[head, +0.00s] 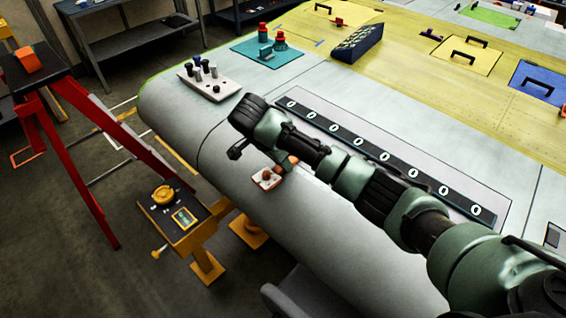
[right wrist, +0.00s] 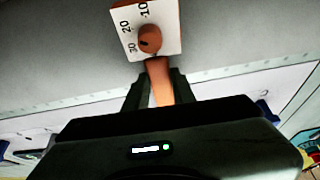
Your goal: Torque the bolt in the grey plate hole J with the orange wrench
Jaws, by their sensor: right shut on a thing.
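My right gripper (right wrist: 158,92) is shut on the handle of the orange wrench (right wrist: 159,72), which stands between its fingers in the right wrist view. The wrench head, a round orange-brown end (right wrist: 150,38), lies over a white plate (right wrist: 168,14) marked 10, 20 and 30. In the head view, the white plate (head: 262,183) sits at the wing's rounded front edge, below my right wrist, and a little of the orange wrench (head: 291,161) shows. The bolt is hidden, and I cannot read any hole letter J. My left gripper is out of view.
A dark strip (head: 380,157) with several white round marks lies on the wing (head: 225,130) behind my right arm. A white block with knobs (head: 208,83) and a teal mat (head: 250,48) stand beyond. A red stepladder (head: 92,110) and a yellow stand (head: 190,238) are at left.

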